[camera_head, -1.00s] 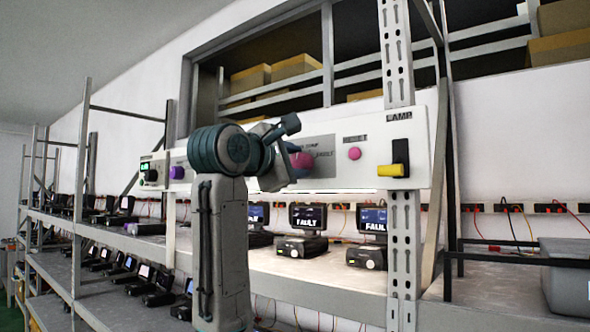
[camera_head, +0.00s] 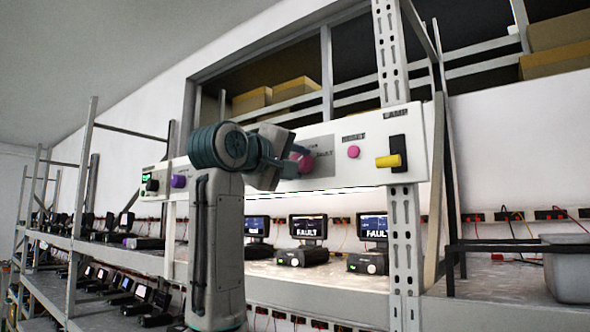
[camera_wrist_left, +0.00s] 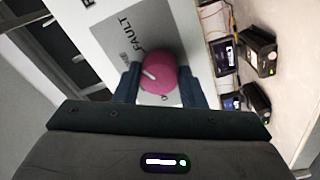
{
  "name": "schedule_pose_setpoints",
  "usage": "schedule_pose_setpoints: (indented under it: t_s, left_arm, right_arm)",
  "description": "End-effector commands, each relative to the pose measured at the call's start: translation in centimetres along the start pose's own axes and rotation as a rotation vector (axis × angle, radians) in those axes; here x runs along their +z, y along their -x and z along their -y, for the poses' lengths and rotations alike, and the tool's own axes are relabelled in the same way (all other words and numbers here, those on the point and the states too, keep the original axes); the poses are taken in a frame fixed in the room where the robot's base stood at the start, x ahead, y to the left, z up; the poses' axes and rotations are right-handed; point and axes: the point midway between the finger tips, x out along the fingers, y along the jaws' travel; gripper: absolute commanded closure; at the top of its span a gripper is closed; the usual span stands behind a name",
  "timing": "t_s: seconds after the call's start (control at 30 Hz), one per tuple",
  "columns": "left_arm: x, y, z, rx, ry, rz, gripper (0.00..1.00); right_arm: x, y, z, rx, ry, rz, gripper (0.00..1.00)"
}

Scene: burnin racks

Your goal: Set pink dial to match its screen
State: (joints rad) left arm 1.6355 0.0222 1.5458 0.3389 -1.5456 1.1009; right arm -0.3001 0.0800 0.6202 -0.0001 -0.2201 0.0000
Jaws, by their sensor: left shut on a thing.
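The pink dial (camera_head: 304,163) sits on the white control panel (camera_head: 366,174), partly hidden by my left gripper in the head view. In the left wrist view the dial (camera_wrist_left: 158,74) is round, with a pale pointer line slanting across its upper left. My left gripper (camera_head: 287,162) is shut on the dial, with one finger on each side of it, as the left wrist view (camera_wrist_left: 160,86) shows. A grey plate printed with FAULT lies behind the dial. My right gripper is not in view.
On the panel are a pink button (camera_head: 353,152), a yellow-handled switch (camera_head: 389,161), a purple knob (camera_head: 179,181) and a small green display (camera_head: 146,177). Below, several devices with FAULT screens (camera_head: 308,227) stand on the shelf. A grey upright (camera_head: 403,250) stands at the right.

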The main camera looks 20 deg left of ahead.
Motion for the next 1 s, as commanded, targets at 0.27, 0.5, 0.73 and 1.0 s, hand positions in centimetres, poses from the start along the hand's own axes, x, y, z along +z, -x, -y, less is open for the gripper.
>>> schedule_pose_setpoints:
  t_s: [0.27,0.5,0.73,1.0]
  left_arm:
    - [0.11,-0.06,0.28,0.001,-0.097,0.007,0.86]
    - [0.1,-0.09,0.28,0.002,-0.12,0.009,0.86]
    - [0.11,-0.1,0.29,0.002,-0.121,0.009,0.86]
    - [0.07,-0.06,0.21,0.003,-0.12,0.008,0.42]
  right_arm:
    - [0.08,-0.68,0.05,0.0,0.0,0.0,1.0]
    - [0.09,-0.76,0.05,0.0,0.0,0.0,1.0]
    - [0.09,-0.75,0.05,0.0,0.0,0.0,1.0]
    - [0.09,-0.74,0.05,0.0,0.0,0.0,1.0]
